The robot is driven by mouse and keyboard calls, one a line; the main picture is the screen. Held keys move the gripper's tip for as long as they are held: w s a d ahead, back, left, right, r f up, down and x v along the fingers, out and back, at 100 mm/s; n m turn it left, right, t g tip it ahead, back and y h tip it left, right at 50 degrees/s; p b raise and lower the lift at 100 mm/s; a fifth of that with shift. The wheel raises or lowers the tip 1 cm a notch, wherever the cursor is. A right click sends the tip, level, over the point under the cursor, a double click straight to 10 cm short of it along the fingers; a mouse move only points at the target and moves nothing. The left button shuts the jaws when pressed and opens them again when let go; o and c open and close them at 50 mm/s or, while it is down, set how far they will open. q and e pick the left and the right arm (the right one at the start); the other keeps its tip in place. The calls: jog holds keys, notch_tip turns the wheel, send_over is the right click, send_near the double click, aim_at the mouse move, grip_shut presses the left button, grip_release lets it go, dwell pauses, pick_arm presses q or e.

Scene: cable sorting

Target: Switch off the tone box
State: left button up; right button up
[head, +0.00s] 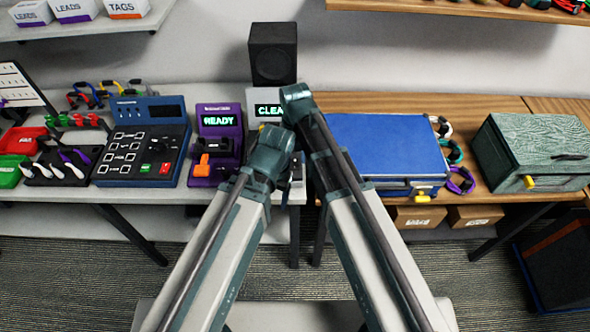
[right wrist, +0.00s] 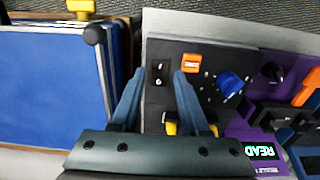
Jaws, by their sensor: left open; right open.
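A dark control panel (right wrist: 212,105), which I take for the tone box, shows in the right wrist view. It carries a black rocker switch (right wrist: 158,74) with small white marks, an orange button (right wrist: 190,63) and a blue knob (right wrist: 231,84). I cannot tell which side of the rocker is pressed. My right gripper (right wrist: 159,80) is open, its fingers on either side of the rocker in this view; contact is unclear. In the head view, my arms hide most of the panel, and a lit screen (head: 268,109) reads "CLEA". My left gripper (head: 272,152) is open; its fingertips are mostly hidden.
A purple device (head: 218,130) reading "READY" stands just left of my grippers. A blue case (head: 385,145) lies to the right, with a green box (head: 533,150) beyond it. A black speaker (head: 273,53) stands behind. A keypad console (head: 143,140) is further left.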

aim_at(295, 168)
notch_tip(295, 168, down, 3)
jog(key=shift+f+b, duration=0.15)
jog(key=shift+b, duration=1)
pick_arm(q)
notch_tip(295, 168, down, 3)
jog(key=shift+f, duration=0.15)
pick_arm(e)
grip_shut()
